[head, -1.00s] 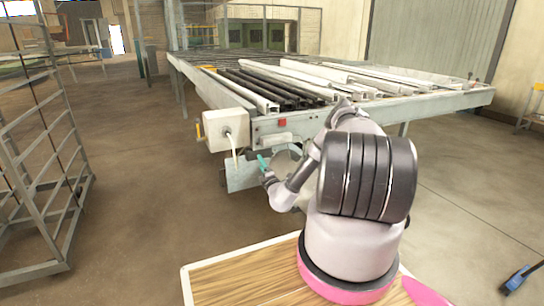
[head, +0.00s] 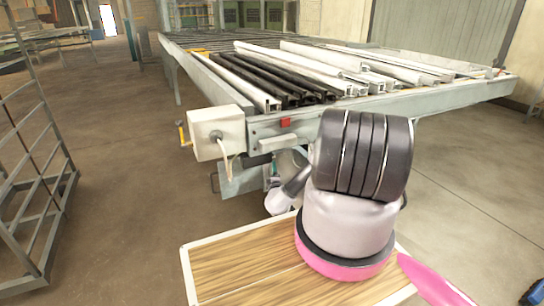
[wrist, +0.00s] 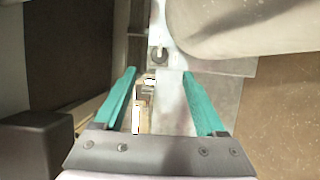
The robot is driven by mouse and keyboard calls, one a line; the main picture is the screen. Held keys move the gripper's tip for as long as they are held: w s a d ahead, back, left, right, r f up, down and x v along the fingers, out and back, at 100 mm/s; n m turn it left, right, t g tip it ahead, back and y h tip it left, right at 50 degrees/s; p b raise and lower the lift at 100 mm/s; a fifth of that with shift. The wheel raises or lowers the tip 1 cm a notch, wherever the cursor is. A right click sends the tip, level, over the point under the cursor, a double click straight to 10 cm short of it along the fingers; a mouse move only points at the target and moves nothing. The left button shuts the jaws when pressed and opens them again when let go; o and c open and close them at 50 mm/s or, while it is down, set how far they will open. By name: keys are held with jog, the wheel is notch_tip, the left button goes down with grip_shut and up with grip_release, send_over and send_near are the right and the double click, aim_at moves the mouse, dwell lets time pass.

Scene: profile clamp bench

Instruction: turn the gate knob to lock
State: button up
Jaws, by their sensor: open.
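My gripper shows in the wrist view (wrist: 160,74) as two teal fingers spread apart with nothing held between them. A small dark round fitting (wrist: 158,55) on a pale metal plate lies just beyond the fingertips; I cannot tell for sure whether it is the gate knob. I cannot make out the gate knob there.
The bench (head: 455,98) carries white profiles (head: 300,68) and black profiles (head: 262,78). A metal rack (head: 62,190) stands left. Floor between is clear.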

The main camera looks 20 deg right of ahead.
jog(key=x, duration=1)
jog(key=shift+w, duration=0.4)
jog(key=shift+d, duration=0.1)
grip_shut()
